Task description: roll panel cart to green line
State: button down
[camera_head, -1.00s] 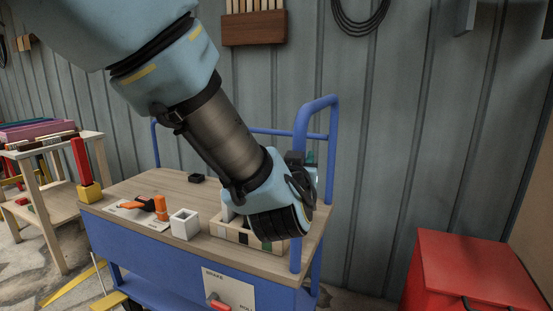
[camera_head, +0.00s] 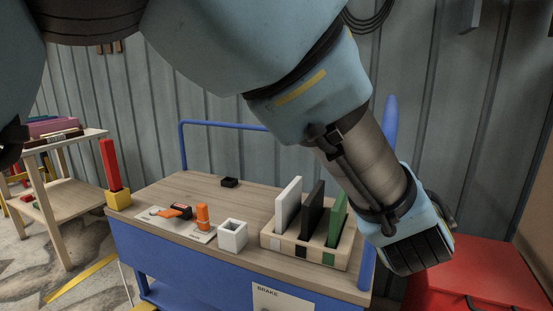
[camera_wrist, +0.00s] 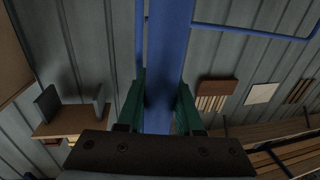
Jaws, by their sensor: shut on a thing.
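The panel cart (camera_head: 160,245) has a wooden top and a blue frame, and stands in front of the wall. A slotted wooden block (camera_head: 272,242) on its right end holds a white panel (camera_head: 287,205), a black panel (camera_head: 312,210) and a green panel (camera_head: 336,222) upright. My gripper (camera_wrist: 160,95) is shut on the cart's blue handle (camera_wrist: 168,50), with a green finger on each side in the wrist view. In the head view my wrist hides the fingertips and part of the handle (camera_head: 389,112). The brake label (camera_head: 270,292) is cut off below. No green line shows.
A red cabinet (camera_head: 460,275) stands close at the right. A wooden shelf table (camera_head: 65,200) stands at the left, with yellow floor marking (camera_head: 85,278) between it and the cart.

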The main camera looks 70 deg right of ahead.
jog(key=shift+s+f, duration=0.1)
jog(key=shift+s, duration=0.25)
jog(key=shift+s, duration=0.1)
jog(key=c, duration=0.6)
grip_release()
jog(key=a, duration=0.3)
jog(key=s+a, duration=0.1)
jog(key=a, duration=0.6)
jog(key=shift+s+a, duration=0.2)
jog(key=shift+a, duration=0.15)
